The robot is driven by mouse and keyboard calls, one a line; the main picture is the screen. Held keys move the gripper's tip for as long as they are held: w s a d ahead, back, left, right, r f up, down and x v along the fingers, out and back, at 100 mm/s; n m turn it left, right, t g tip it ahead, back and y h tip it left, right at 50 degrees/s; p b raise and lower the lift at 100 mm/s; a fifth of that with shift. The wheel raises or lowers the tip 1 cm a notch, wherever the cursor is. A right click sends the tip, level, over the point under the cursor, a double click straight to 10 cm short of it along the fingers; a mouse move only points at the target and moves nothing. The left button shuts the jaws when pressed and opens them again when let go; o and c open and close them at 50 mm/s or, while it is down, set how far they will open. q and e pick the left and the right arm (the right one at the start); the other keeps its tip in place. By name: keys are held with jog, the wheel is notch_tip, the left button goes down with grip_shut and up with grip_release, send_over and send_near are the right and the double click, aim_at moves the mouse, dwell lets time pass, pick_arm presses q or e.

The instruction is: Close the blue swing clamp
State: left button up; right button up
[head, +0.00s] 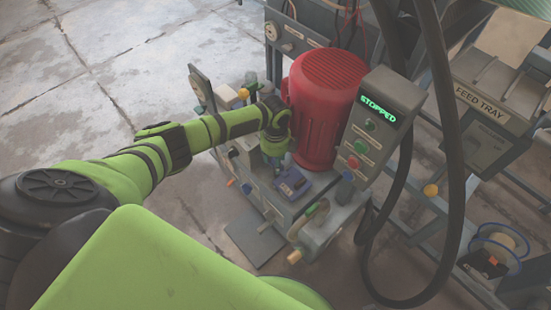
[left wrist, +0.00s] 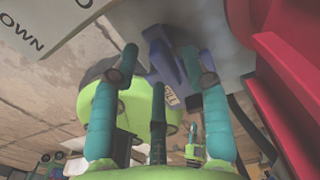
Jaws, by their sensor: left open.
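A blue-grey part (head: 293,184), which looks like the blue swing clamp, is on the grey machine just in front of the red housing. My left gripper (head: 279,158) points down right behind it, close to the red housing; its fingertips are partly hidden in the head view. A blue-violet arm (left wrist: 160,48) shows between and beyond the fingertips, close to the right finger. I cannot tell whether they touch, or how far the clamp is swung. My right gripper is not in view.
The tall red housing (head: 326,105) stands close beside my left gripper. A control box (head: 372,125) reading STOPPED stands to its right. Thick black hoses (head: 447,130) hang in front of the feed tray (head: 483,100). Open floor lies left.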

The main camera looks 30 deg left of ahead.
pick_arm(q)
jog(key=shift+r, duration=0.1)
notch_tip(320, 180, up, 12)
dwell(0.4)
jog(key=shift+s, duration=0.1)
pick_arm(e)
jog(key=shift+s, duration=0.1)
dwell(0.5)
